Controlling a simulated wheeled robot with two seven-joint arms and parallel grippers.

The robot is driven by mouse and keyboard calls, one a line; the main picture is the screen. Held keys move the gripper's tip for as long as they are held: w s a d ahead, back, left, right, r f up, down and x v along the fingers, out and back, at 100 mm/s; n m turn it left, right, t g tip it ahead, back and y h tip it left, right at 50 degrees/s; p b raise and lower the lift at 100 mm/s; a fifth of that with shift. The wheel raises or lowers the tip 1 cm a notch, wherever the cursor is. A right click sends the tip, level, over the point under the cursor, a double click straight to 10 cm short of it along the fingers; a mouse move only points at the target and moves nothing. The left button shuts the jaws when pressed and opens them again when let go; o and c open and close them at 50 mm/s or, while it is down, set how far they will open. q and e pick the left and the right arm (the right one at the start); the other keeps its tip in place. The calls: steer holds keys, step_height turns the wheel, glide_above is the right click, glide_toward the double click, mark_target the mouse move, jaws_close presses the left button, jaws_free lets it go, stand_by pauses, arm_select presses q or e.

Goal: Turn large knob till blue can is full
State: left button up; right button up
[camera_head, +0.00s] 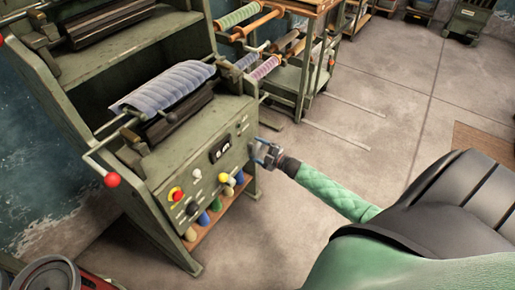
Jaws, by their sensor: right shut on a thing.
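A green machine (170,182) with a sloped control panel stands at the left. My right gripper (260,153) is at the panel's right end, shut on what appears to be the large knob, which the fingers mostly hide. My left gripper is out of view.
The panel carries a red button on yellow (176,194), a small dark display (220,149) and pale knobs (197,173). A red-ball lever (112,180) sticks out at the left. A rack of rollers (290,60) stands behind.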

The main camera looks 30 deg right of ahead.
steer(key=shift+d+r+m+p, duration=0.15)
steer(key=shift+m+p, duration=0.2)
steer(key=shift+m, duration=1.35)
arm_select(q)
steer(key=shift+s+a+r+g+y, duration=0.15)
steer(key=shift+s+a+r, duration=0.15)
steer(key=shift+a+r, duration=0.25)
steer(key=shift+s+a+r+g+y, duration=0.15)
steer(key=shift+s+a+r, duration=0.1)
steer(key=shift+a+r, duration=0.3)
arm_select(e)
steer(key=shift+m, duration=0.5)
arm_select(q)
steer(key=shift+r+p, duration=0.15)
steer(key=shift+p, duration=0.15)
arm_select(e)
steer(key=o, duration=1)
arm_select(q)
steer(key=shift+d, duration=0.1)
arm_select(e)
steer(key=shift+s, duration=0.1)
